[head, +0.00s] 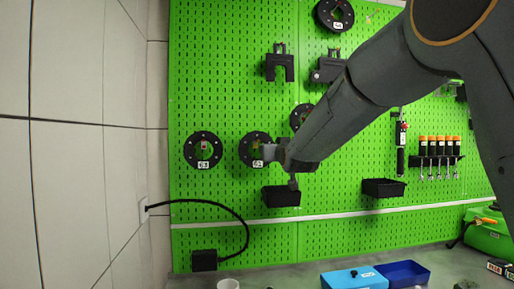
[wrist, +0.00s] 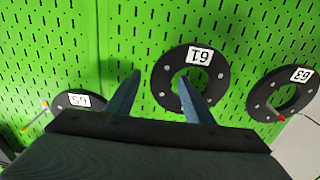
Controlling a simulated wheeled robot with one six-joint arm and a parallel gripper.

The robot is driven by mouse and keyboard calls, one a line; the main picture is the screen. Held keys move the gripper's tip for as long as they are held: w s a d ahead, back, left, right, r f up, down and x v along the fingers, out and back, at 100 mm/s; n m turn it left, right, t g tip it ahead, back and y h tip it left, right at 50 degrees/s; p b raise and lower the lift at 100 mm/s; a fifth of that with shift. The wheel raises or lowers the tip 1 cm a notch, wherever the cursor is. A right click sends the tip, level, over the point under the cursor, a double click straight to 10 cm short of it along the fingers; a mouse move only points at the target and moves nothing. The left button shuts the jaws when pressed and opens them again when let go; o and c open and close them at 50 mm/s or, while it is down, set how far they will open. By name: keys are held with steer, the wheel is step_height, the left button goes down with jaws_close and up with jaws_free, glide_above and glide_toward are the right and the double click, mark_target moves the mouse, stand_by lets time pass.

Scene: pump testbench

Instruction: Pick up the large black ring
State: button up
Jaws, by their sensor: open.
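Several black rings hang on the green pegboard, and I cannot tell from size which one is the large one. The ring labelled 61 shows in the head view (head: 244,150) and at the middle of the wrist view (wrist: 162,73). The ring labelled 63 (head: 190,151) hangs left of it in the head view and is at the right in the wrist view (wrist: 257,94). A ring labelled 65 (wrist: 62,101) is partly hidden by my gripper. My gripper (wrist: 159,77) is open and empty, in front of ring 61, with one finger overlapping its centre hole.
Another black ring (head: 322,15) hangs high on the pegboard (head: 215,90). Black bins (head: 281,198) are mounted below the rings. A blue box (head: 354,281) and tray (head: 403,273) stand on the bench. A black cable (head: 225,206) loops at the lower left.

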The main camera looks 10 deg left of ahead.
steer(key=shift+p+x, duration=0.4)
steer(key=shift+x, duration=0.95)
steer(key=shift+a, duration=0.1)
jaws_close()
steer(key=shift+r, duration=0.1)
